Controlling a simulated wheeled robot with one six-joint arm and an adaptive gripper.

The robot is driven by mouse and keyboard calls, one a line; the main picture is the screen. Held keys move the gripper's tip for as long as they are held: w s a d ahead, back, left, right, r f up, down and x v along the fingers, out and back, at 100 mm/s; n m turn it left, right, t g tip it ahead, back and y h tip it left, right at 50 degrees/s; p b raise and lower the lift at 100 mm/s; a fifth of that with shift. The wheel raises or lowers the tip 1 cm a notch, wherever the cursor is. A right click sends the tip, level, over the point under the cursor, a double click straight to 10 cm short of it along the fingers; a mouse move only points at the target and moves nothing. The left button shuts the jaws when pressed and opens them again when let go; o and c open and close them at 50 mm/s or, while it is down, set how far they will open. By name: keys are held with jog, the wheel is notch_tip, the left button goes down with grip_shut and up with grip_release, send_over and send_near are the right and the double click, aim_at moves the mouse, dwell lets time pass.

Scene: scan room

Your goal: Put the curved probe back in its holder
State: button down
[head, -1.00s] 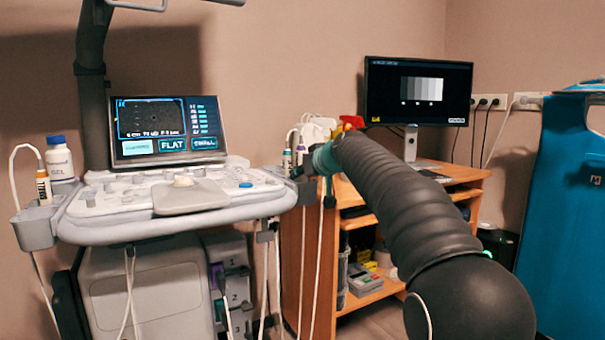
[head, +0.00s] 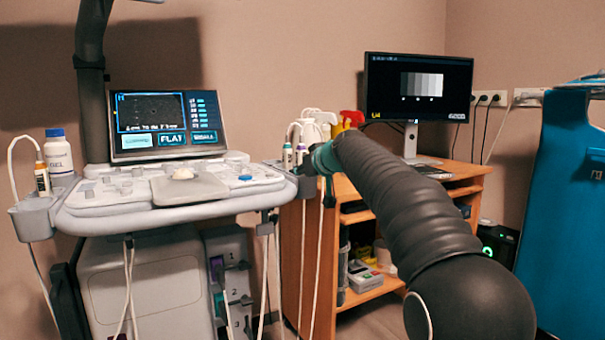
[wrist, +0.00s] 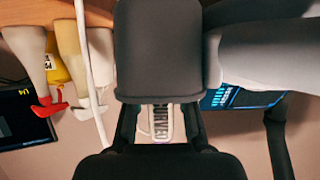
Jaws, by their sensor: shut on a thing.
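In the wrist view, the curved probe (wrist: 162,122) shows as a pale piece with a partly hidden label reading "URVED", between the two fingers of my gripper (wrist: 160,106). My gripper is shut on it. A dark grey block (wrist: 158,50), probably the holder cup, covers the fingertips and the probe's far end, so I cannot tell how deep the probe sits. In the head view, my gripper (head: 322,160) is at the right side of the ultrasound cart (head: 115,215), by the holder (head: 303,187); the held probe cannot be told apart there.
Other probes with purple (head: 288,157) and teal (head: 302,153) bands stand just left of my gripper. Spray bottles (head: 352,118) stand behind it on the wooden desk (head: 455,174) with a monitor (head: 418,90). White cables (head: 318,250) hang below. A gel bottle (head: 58,152) is at far left.

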jog(key=c, duration=0.9)
grip_release()
jog(key=shift+f, duration=0.1)
jog(key=v, duration=1.2)
